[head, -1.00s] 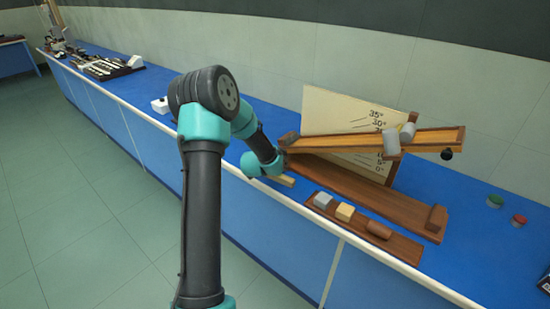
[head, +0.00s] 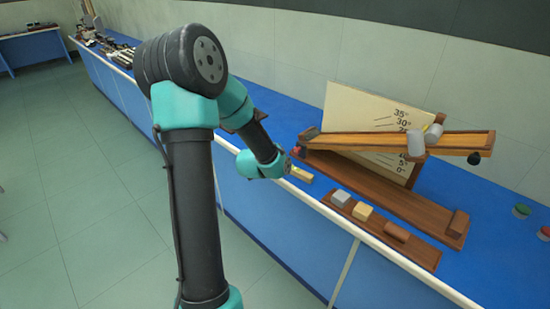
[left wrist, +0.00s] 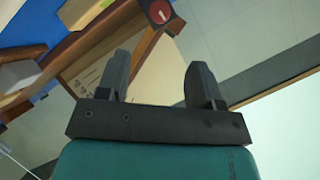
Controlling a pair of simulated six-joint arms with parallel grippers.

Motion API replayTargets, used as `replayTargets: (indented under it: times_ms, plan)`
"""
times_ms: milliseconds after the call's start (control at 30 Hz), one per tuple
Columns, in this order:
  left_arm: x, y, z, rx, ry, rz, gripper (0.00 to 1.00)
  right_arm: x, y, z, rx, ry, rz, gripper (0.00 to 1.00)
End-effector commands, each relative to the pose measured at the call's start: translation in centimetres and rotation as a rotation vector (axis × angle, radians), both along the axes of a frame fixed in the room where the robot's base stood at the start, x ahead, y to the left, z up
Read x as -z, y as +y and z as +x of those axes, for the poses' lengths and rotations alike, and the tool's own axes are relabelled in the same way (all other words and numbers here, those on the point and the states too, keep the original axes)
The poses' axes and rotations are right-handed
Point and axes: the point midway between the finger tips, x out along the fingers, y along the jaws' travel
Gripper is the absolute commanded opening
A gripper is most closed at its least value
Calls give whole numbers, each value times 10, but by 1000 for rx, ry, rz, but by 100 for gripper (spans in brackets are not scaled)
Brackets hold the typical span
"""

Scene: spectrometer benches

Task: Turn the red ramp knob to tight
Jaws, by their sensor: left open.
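The red ramp knob (left wrist: 159,12) shows in the left wrist view as a round red disc with a pale mark, on a dark mount at the top edge. In the head view a small reddish part, likely the same knob (head: 297,151), sits at the low left end of the wooden ramp (head: 380,142). The ramp is tilted in front of an angle board (head: 362,115). My left gripper (left wrist: 160,70) is open and empty; the knob lies beyond its fingertips, apart from them. In the head view my arm hides the gripper's fingers. What the knob's mark points to is too small to read.
A wooden tray (head: 420,256) with several blocks lies along the bench's front edge. A small yellow piece (head: 302,174) lies near the ramp's low end. Green (head: 522,210) and red (head: 543,233) round items stand at right.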

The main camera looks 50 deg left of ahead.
Motion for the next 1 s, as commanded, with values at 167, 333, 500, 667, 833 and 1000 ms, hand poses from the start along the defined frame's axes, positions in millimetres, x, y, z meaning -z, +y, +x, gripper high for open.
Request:
replayTargets:
  times_ms: [167, 333, 500, 667, 833, 1000]
  plan:
    - [-12, -8, -22, -1, -1, 1, 60, 0, 0, 0, 0, 0, 0, 43]
    - [-17, -11, -33, 0, 0, -1, 60, 0, 0, 0, 0, 0, 0, 43]
    - [-18, -12, -34, -1, 0, -1, 60, 0, 0, 0, 0, 0, 0, 43]
    - [-17, -12, -34, -1, 1, 0, 60, 0, 0, 0, 0, 0, 0, 43]
    - [-17, -12, -34, 0, 1, 0, 60, 0, 0, 0, 0, 0, 0, 43]
    - [-4, -19, -31, 2, 19, -39, 60, 0, 0, 0, 0, 0, 0, 43]
